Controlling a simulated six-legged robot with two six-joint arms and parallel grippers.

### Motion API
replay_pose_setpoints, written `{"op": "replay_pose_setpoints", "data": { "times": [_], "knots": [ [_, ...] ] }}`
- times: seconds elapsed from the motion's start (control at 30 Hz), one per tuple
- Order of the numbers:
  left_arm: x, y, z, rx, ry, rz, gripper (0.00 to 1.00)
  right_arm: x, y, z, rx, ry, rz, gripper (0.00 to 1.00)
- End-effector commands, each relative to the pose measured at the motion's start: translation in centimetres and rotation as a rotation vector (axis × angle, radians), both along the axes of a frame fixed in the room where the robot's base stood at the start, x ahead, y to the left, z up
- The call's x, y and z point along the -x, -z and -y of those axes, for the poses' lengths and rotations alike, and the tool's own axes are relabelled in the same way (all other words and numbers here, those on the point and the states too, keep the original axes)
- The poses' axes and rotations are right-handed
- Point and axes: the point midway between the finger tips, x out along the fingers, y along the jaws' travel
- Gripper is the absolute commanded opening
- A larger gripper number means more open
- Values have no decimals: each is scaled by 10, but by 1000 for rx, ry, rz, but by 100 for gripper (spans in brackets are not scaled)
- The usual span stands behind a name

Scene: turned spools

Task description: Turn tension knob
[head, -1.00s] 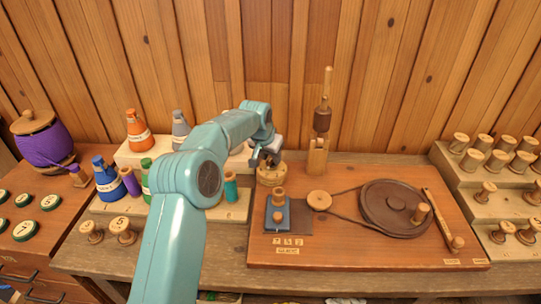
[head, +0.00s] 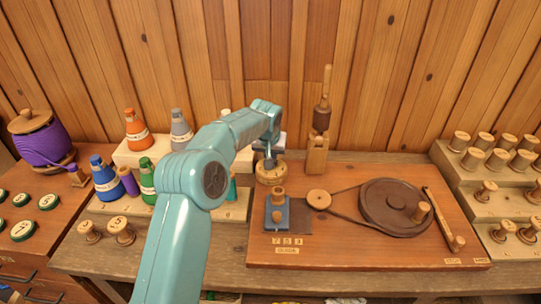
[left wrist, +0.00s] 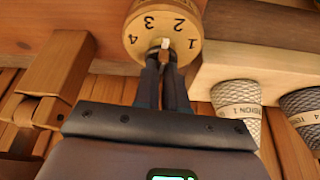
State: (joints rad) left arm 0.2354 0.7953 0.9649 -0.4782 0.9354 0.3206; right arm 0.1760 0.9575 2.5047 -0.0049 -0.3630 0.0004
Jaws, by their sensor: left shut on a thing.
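The tension knob (head: 271,177) is a round wooden dial at the back left of the reddish machine board. In the left wrist view the knob (left wrist: 160,20) shows the numbers 1, 2, 3 and 4 on its face, with a small pale piece near its middle. My left gripper (left wrist: 165,54) has its dark fingers close together at that middle part, shut on the knob; the fingertips hide part of it. In the head view the left gripper (head: 270,161) reaches down onto the knob from behind the arm. My right gripper is not in view.
On the board are a blue block with a small spool (head: 278,213), a belt-driven dark wheel (head: 385,208) and an upright wooden post (head: 318,155). Thread cones (head: 137,130) stand on the left steps, partly behind my arm. Spools fill the right steps (head: 472,205).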

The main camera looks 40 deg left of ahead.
Motion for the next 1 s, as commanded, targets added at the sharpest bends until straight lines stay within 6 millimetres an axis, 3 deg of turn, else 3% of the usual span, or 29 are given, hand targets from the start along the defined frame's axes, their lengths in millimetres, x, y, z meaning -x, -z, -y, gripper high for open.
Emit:
{"op": "replay_pose_setpoints", "data": {
  "times": [0.5, 1.0],
  "knots": [
    [-2, -1, 4, 0, -412, -4, 0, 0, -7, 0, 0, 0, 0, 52],
    [-3, 0, 5, 1, -563, -4, 0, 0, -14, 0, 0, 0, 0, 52]
  ]
}}
